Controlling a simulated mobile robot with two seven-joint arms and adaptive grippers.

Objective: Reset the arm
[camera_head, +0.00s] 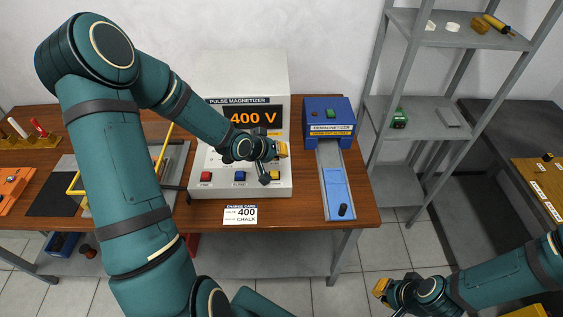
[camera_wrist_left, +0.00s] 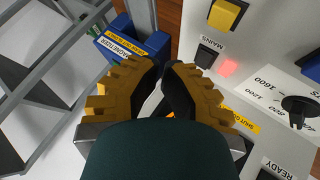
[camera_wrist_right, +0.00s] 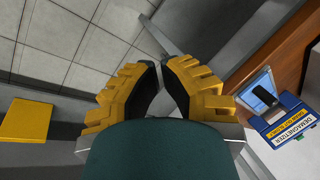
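My left arm reaches over the wooden table in the head view. Its gripper (camera_head: 277,152) is in front of the pulse magnetizer's (camera_head: 240,75) panel, and it hides part of that panel. In the left wrist view the left fingertips (camera_wrist_left: 161,68) are close together with nothing visible held between them. The panel's knob, a yellow button and a lit red lamp (camera_wrist_left: 228,67) show at the right there. My right gripper (camera_head: 384,290) is low at the right, over the floor and clear of the table. In the right wrist view its fingertips (camera_wrist_right: 161,62) are close together and empty.
The blue demagnetizer (camera_head: 329,115) with its light-blue slide (camera_head: 337,190) stands right of the magnetizer. Grey shelves (camera_head: 410,110) stand behind right. A second wooden surface (camera_head: 545,180) is at far right.

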